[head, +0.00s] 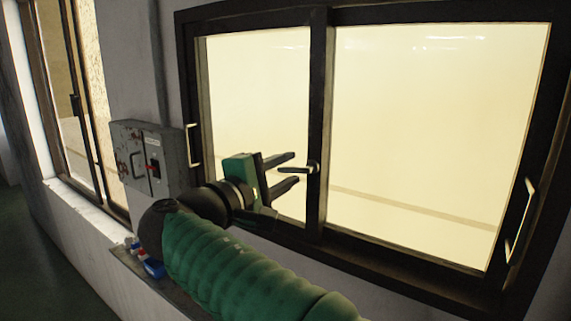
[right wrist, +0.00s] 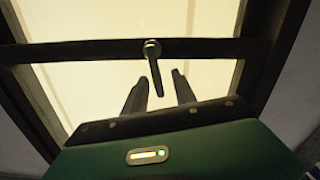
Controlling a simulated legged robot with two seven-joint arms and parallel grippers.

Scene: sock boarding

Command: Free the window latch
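The window latch (head: 300,169) is a small dark lever on a round metal pivot, on the upright bar between the two panes. Its lever points left in the head view. My right gripper (head: 294,168) is open, with its two fingers pointing at the latch. In the right wrist view the latch (right wrist: 154,66) sticks out from the dark bar toward the gap between the fingertips (right wrist: 164,80). The lever's end appears between or just short of the tips; I cannot tell whether they touch. My left gripper is not in view.
The dark window frame (head: 322,110) has pale handles at its left (head: 193,145) and right (head: 520,220) sides. A grey switch box (head: 150,158) is on the wall at left. Small red, white and blue items (head: 153,268) lie on the ledge below.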

